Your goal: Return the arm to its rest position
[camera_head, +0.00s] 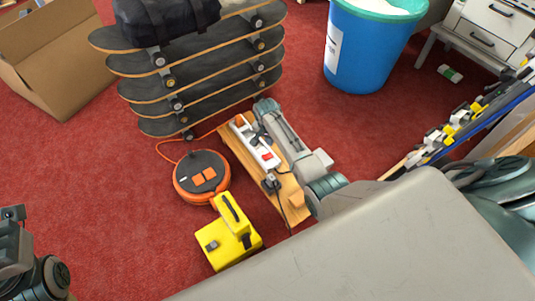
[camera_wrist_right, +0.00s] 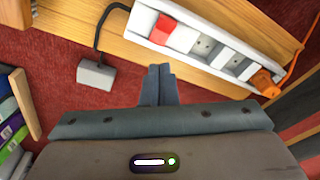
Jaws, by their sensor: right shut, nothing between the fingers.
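My right arm reaches in from the lower right in the head view, over a wooden board (camera_head: 291,187). My right gripper (camera_head: 256,139) is close to a white power strip (camera_head: 247,133) on that board. In the right wrist view the gripper's fingers (camera_wrist_right: 158,73) are together and empty, just beside the strip (camera_wrist_right: 205,45) with its red switch. An orange plug (camera_wrist_right: 266,83) sits in the strip's end. A grey plug (camera_wrist_right: 97,73) on a black cable lies apart from the fingers. Part of my left arm shows at the lower left edge; its fingers are not visible.
An orange-black cable reel (camera_head: 201,177) and a yellow box (camera_head: 229,243) stand left of the board. Stacked skateboards (camera_head: 190,85) rise behind. A blue bin (camera_head: 367,47), a cardboard box (camera_head: 60,60) and a rack (camera_head: 455,125) stand around. Red carpet at left is clear.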

